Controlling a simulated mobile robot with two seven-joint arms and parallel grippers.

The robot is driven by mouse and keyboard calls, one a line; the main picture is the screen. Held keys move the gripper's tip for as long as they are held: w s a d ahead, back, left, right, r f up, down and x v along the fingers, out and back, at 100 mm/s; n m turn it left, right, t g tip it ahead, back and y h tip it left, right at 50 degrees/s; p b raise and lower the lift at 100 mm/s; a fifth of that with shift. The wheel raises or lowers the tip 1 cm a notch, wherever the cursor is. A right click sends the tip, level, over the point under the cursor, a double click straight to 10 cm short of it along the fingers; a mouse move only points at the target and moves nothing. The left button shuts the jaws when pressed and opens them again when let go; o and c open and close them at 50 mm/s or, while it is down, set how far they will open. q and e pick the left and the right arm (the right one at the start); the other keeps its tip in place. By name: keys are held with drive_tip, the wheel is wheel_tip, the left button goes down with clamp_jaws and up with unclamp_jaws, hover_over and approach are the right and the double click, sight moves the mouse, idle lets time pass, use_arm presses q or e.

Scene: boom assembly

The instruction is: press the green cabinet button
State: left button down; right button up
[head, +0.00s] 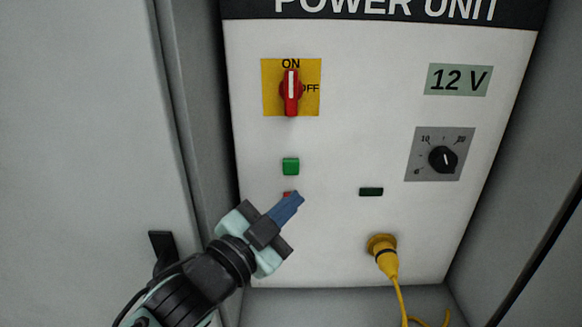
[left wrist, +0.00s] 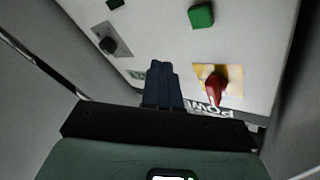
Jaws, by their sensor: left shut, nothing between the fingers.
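The green button (head: 291,166) is a small square on the white power unit panel (head: 335,140), below the red rotary switch. It also shows in the left wrist view as a green block (left wrist: 201,16) near the top edge. My left gripper (head: 297,197) is shut and empty, with its blue fingertips just below the green button in the head view. The fingers (left wrist: 161,68) are together in the left wrist view. I cannot tell how far the tips are from the panel. A red button (head: 288,195) is mostly hidden behind the fingertips. My right gripper is not in view.
The red switch (head: 291,92) on its yellow plate points up to ON. A black dial (head: 442,159), a dark green indicator (head: 371,192) and a yellow plug (head: 382,247) with a cable are to the right. Cabinet side walls flank the panel.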

sight(291, 167)
use_arm(q)
drive_tip(key=w+p, duration=0.2)
drive_tip(key=w, duration=0.5)
drive_tip(key=shift+w, duration=0.2)
drive_tip(key=shift+w, duration=0.1)
idle(1.8)
drive_tip(key=shift+w, duration=0.25)
